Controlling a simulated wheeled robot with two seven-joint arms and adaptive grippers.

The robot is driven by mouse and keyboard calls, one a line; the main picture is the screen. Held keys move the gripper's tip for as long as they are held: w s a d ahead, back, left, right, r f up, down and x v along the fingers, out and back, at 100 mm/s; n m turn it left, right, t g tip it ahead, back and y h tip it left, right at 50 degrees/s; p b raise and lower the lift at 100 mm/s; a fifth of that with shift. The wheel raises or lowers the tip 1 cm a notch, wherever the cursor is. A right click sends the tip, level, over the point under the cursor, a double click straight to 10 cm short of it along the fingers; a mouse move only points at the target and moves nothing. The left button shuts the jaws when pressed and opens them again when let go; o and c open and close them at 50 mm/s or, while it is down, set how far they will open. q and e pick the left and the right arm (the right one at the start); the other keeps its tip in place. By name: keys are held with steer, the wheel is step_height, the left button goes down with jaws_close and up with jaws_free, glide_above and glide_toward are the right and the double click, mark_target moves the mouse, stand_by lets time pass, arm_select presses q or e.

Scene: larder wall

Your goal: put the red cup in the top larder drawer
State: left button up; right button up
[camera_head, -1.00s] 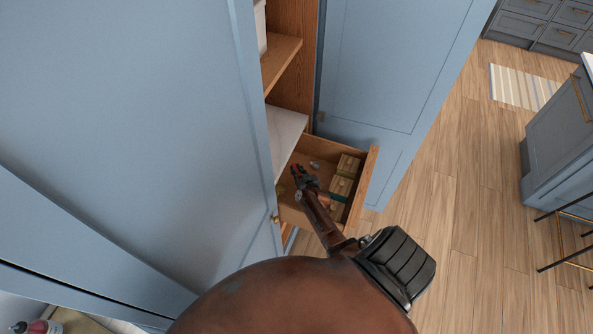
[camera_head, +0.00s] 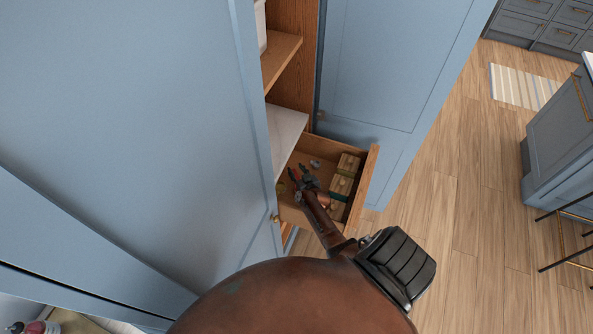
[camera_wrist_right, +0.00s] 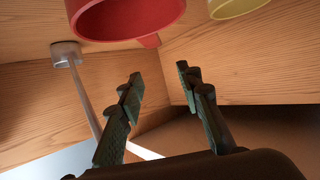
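The top larder drawer (camera_head: 363,185) is pulled out, a wooden box below the pale shelf. My right gripper (camera_head: 300,175) is inside it, with its fingers spread. In the right wrist view the gripper (camera_wrist_right: 160,80) is open, with nothing between its fingers. The red cup (camera_wrist_right: 125,20) shows there beyond the fingertips and apart from them, cut off by the top edge, close to wooden panels. In the head view only a small patch of red shows at the fingers; the cup is mostly hidden. My left gripper is not in view.
Wooden boxes (camera_head: 342,180) lie along the drawer's front side. A small grey item (camera_head: 315,163) lies near its back. A yellow cup (camera_wrist_right: 235,6) is beside the red cup. Blue larder doors (camera_head: 375,65) stand open on both sides.

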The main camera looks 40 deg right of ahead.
steer(key=shift+r+p, duration=0.85)
steer(key=p+v, duration=0.1)
steer(key=v, duration=0.6)
steer(key=shift+s+p, duration=0.25)
steer(key=shift+p, duration=0.05)
steer(key=shift+a+f, duration=0.1)
steer(key=shift+f, duration=0.05)
